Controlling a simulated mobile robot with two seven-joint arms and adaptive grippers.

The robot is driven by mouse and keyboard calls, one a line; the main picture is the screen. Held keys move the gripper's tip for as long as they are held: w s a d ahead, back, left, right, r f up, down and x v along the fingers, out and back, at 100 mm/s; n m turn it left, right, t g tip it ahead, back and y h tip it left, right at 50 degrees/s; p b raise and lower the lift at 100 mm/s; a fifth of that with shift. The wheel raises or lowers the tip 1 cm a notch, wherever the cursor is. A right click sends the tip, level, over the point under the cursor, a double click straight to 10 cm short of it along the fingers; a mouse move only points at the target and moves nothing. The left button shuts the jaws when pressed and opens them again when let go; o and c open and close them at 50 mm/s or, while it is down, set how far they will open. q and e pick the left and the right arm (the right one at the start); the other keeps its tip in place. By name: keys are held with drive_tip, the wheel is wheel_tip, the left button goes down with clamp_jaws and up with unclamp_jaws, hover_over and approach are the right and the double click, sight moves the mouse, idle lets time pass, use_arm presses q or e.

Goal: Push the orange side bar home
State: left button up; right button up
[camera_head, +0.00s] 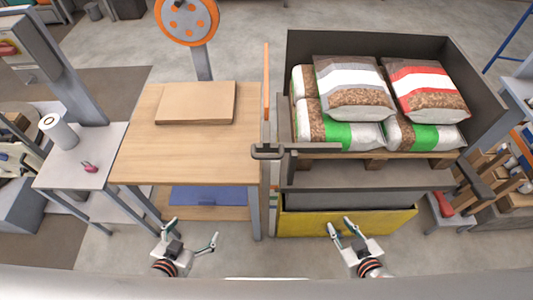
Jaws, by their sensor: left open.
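The orange side bar (266,82) is a thin upright strip between the wooden table and the dark bin of bags. A dark bracket or handle (267,152) is at its near end, by the table's right edge. Whether the bar is seated cannot be told from here. My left gripper (194,231) is open and empty in front of the table, well short of the bar. My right gripper (340,225) is open in front of the yellow panel, to the right of and nearer than the bar. Neither gripper touches the bar.
The wooden table (190,155) bears a flat cardboard piece (195,102). The dark-walled bin (470,70) holds several filled bags (350,90) above a yellow panel (300,223). A small side table (85,165) holds a white roll (59,131). The floor in front is clear.

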drive_tip(key=w+a+r+n+t+y+b, duration=0.1)
drive_tip(key=w+a+r+n+t+b, duration=0.3)
drive_tip(key=w+r, duration=0.4)
drive_tip(key=n+g+y+b, duration=0.1)
drive_tip(key=n+y+b, duration=0.8)
drive_tip(key=n, duration=1.1)
approach(264, 157)
drive_tip(key=w+a+f+y+p, duration=0.1)
drive_tip(key=w+f+y+p, duration=0.1)
drive_tip(key=w, duration=0.1)
use_arm(q)
wheel_tip(264, 157, down, 8)
drive_tip(key=d+p, duration=0.1)
drive_tip(key=shift+w+d+h, duration=0.2)
drive_tip(key=shift+d+h, duration=0.1)
drive_tip(key=shift+d, duration=0.05)
use_arm(e)
drive_tip(key=shift+r+x, duration=0.1)
drive_tip(key=shift+x, duration=1.85)
drive_tip(key=shift+r+x, duration=0.15)
drive_tip(key=shift+x, duration=1.8)
use_arm(q)
drive_tip(key=shift+f, duration=0.1)
use_arm(e)
drive_tip(key=shift+s, duration=0.15)
clamp_jaws()
